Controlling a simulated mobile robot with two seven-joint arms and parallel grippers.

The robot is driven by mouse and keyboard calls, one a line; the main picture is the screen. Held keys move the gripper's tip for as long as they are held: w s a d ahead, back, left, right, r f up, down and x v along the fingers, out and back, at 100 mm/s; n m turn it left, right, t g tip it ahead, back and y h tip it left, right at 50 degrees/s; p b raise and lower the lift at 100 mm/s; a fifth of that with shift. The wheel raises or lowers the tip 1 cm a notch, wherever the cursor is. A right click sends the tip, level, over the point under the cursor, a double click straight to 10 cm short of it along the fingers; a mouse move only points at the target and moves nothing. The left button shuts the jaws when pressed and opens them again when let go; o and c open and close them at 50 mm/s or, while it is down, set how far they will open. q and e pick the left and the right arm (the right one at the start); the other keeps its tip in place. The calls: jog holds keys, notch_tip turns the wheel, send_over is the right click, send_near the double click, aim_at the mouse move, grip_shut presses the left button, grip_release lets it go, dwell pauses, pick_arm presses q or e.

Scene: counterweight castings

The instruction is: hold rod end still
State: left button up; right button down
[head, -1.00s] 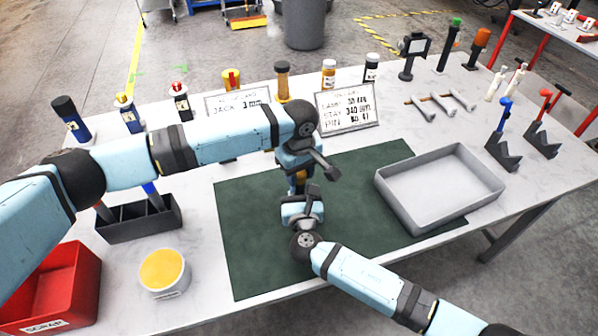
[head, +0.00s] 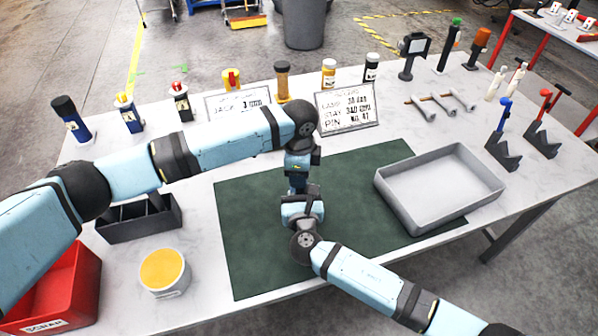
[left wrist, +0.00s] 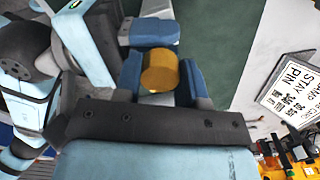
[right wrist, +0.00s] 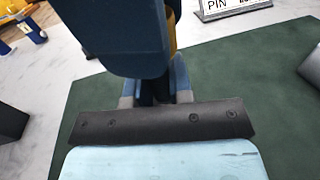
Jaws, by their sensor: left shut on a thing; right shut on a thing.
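An orange-yellow round end of the rod (left wrist: 160,72) shows between the blue fingers of my left gripper (head: 299,180), which is shut on it. My right gripper (head: 303,198) is just below the left one in the head view, over the green mat (head: 258,255). In the right wrist view it is shut on a dark part of the rod (right wrist: 153,92). A large blue finger of my left gripper covers most of the rod there, and a strip of orange shows beside it. In the head view the rod is hidden by the grippers.
A grey tray (head: 412,222) lies to the right on the mat's edge. A black divided holder (head: 140,228), a yellow-topped tub (head: 163,272) and a red scrap bin (head: 75,290) are at the left. Two sign cards (head: 347,110) stand behind.

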pick_arm(q)
jog(key=m, duration=0.4)
jog(key=shift+m, duration=0.4)
jog(key=m, duration=0.3)
jog(key=shift+m, duration=0.3)
jog(key=o, duration=1.1)
notch_tip(320, 180, up, 12)
